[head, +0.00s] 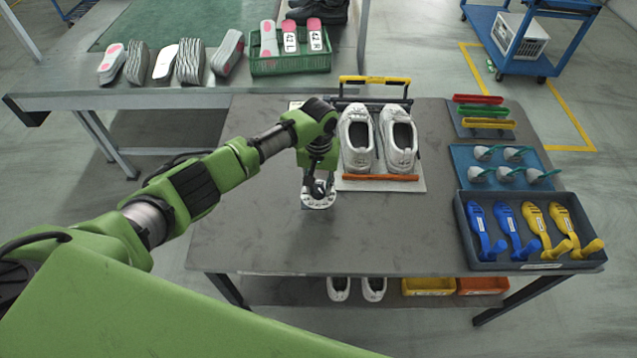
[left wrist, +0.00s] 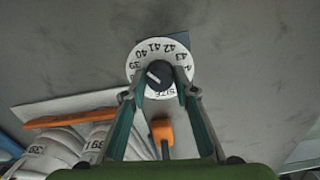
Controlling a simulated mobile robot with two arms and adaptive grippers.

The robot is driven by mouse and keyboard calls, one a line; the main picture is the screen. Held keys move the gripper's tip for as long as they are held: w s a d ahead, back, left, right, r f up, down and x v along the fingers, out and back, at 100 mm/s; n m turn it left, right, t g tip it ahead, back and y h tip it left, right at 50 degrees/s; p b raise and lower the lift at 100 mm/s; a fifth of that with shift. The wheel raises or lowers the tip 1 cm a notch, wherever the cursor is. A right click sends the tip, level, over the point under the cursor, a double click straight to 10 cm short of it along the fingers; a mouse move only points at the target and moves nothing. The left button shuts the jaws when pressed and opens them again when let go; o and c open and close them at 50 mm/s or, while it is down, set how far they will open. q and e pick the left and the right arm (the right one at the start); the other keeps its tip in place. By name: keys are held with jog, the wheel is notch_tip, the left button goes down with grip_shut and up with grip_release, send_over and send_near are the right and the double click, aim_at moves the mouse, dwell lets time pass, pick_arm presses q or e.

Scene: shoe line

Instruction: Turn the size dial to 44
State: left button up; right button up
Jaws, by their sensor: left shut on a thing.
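The size dial (head: 318,204) is a white disc on the grey table, just left of the mat with the white shoes. In the left wrist view the dial (left wrist: 146,91) shows black numbers around its rim, 39 to 43 readable, and the word SIZE. Its dark knob (left wrist: 160,75) has a white mark slanting to the upper left, towards about 39 or 40. My left gripper (head: 318,190) points down over the dial, shut on the knob; its fingers (left wrist: 162,82) stand on both sides of it. My right gripper is not in view.
White shoes (head: 398,150) stand on a mat behind an orange bar (head: 380,177), close to the dial. A blue tray (head: 480,155) and a dark tray (head: 528,265) with blue and yellow shoe forms lie at the right. The table's front left is clear.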

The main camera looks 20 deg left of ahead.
pick_arm(q)
jog(key=m, duration=0.3)
jog(key=shift+p, duration=0.4)
jog(key=m, duration=0.3)
jog(key=shift+m+p, duration=0.3)
jog(key=shift+p, duration=0.05)
jog(key=m, duration=1.2)
jog(key=shift+f+m, duration=0.1)
jog(key=shift+m, duration=0.2)
jog(key=m, duration=0.6)
jog(key=shift+b, duration=0.4)
jog(key=shift+m, duration=0.3)
jog(key=o, duration=1.1)
